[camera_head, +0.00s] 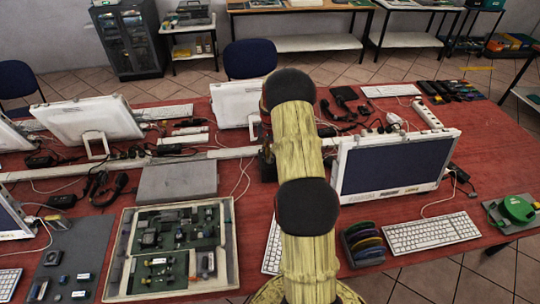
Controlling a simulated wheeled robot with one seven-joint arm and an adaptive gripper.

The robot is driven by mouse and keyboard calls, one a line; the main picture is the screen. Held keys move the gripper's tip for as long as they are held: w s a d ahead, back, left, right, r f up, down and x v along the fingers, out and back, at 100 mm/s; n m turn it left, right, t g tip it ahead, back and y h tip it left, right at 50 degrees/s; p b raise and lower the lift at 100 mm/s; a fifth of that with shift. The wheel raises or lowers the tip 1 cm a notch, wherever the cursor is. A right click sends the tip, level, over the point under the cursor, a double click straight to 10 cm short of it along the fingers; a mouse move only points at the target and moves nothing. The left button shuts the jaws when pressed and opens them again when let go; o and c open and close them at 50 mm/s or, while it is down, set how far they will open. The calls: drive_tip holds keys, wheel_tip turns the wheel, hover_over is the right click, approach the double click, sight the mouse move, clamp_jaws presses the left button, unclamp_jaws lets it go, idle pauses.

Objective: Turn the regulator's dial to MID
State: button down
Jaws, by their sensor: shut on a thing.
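My arm rises from the bottom middle and reaches over the red table. It hides its own far end, so my gripper and whatever is between its fingers are out of sight. I cannot make out the regulator or its dial for certain. A small dark object (267,165) shows at the left edge of my arm, mostly hidden by it. I cannot tell if it is the regulator or part of my gripper. No dial marking such as MID is readable.
A monitor (392,165) stands close to the right of my arm. An open case of circuit boards (176,248) and a closed grey laptop (178,181) lie to the left. A green round device (517,209) sits far right. Cables clutter the middle; bare red table shows at right.

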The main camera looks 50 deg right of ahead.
drive_tip(key=n+p, duration=0.1)
drive_tip(key=n, duration=0.5)
idle(0.6)
drive_tip(key=c, duration=2)
unclamp_jaws()
drive_tip(key=shift+o, duration=0.6)
drive_tip(key=shift+r, duration=0.1)
wheel_tip(320, 180, up, 12)
